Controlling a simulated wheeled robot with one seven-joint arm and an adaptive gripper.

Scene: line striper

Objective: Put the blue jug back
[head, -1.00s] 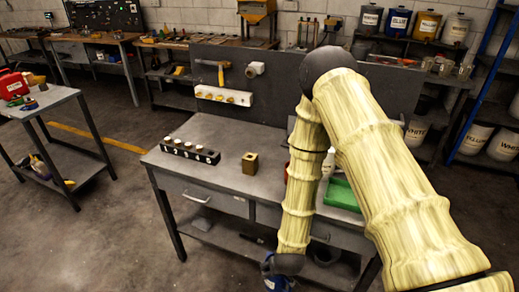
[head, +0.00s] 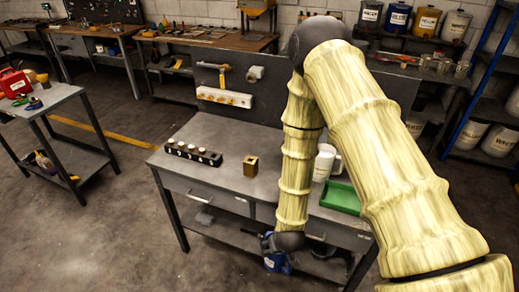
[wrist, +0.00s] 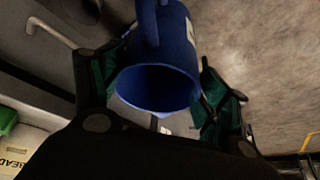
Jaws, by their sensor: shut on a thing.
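The blue jug (head: 278,263) is low in front of the workbench in the head view, at about the height of its lower shelf. In the wrist view the jug (wrist: 165,60) is tilted, with its round opening facing the camera and its handle at the top. My gripper (wrist: 160,88) is shut on the jug, with a green-padded finger on each side of it. In the head view the gripper is mostly hidden behind my arm and wrist. I cannot tell whether the jug touches the shelf.
The workbench (head: 215,183) holds a black rack (head: 193,153), a brass block (head: 250,166), a white jug (head: 324,162) and a green tray (head: 341,197). Back shelves hold labelled buckets, including a blue one (head: 397,17).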

